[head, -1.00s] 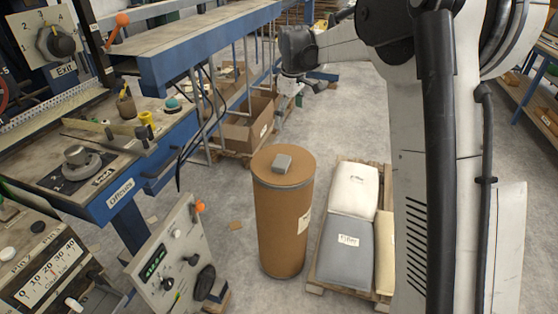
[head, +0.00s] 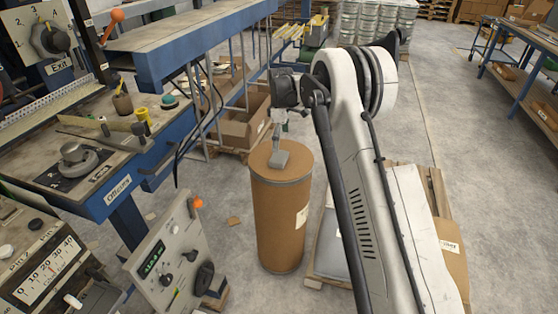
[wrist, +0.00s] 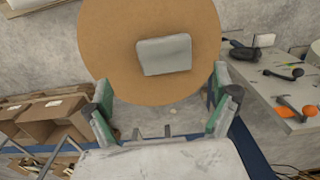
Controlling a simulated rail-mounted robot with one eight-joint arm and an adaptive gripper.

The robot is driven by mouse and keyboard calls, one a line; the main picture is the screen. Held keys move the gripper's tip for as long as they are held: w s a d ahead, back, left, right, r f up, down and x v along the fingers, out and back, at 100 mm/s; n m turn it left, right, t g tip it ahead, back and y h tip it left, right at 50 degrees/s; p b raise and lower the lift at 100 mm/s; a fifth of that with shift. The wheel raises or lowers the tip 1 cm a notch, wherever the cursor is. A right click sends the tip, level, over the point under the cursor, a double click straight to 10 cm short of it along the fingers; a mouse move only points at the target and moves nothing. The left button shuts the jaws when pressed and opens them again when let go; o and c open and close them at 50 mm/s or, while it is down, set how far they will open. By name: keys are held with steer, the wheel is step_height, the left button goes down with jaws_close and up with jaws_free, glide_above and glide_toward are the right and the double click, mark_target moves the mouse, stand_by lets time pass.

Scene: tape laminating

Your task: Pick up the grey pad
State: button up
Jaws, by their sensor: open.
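The grey pad (head: 279,160) lies on the round top of a brown fibre drum (head: 278,225). In the wrist view the pad (wrist: 164,55) shows as a small grey block on the drum's brown lid (wrist: 107,62), a little right of the lid's middle. My gripper (head: 279,142) hangs above the drum top, close over the pad in the head view. In the wrist view my gripper (wrist: 167,108) is open, its two green-sided fingers apart, with the pad beyond them and nothing between. The exact gap to the pad cannot be told.
A control box (head: 163,252) with an orange knob stands left of the drum. A blue-framed workbench (head: 110,204) is at the left. Cardboard boxes (head: 240,122) lie behind. Sacks on a pallet, right of the drum, are partly hidden by my arm.

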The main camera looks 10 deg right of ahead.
mark_target(279, 156)
step_height(279, 156, down, 4)
steer(key=shift+r, duration=0.25)
steer(key=shift+s+a+f, duration=0.1)
steer(key=shift+a+f, duration=0.1)
steer(key=shift+f, duration=1.15)
steer(key=shift+s+a+f, duration=0.1)
steer(key=shift+a+f, duration=0.1)
steer(key=shift+f, duration=1.1)
steer(key=shift+c, duration=0.3)
steer(key=c, duration=1.2)
steer(key=shift+r, duration=0.1)
